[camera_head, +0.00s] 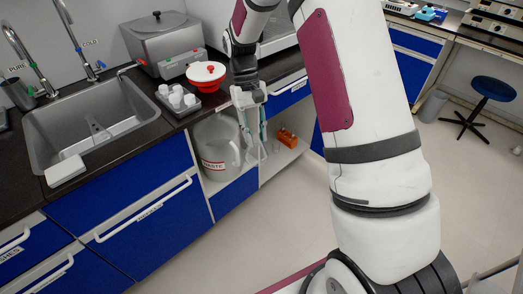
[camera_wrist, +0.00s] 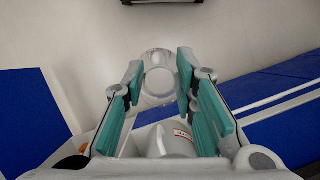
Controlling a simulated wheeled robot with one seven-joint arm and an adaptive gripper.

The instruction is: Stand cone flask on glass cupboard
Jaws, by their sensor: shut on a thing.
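My gripper (camera_head: 252,137) hangs just in front of the counter edge, before an open cupboard. Its teal fingers (camera_wrist: 160,80) are closed around the clear cone flask (camera_wrist: 158,80). In the wrist view the flask shows as a round, see-through rim between the fingertips. In the head view the flask (camera_head: 256,154) is faint and partly hidden by the fingers. The open cupboard (camera_head: 240,184) under the counter has white shelves. I cannot tell from its markings whether it is the glass cupboard.
A large white waste jug (camera_head: 216,150) stands in the cupboard's left part, close to my gripper. An orange rack (camera_head: 287,138) sits on the right part's shelf. Above, the counter holds a tray of white cups (camera_head: 177,98), a red-and-white bowl (camera_head: 206,76) and a sink (camera_head: 105,115).

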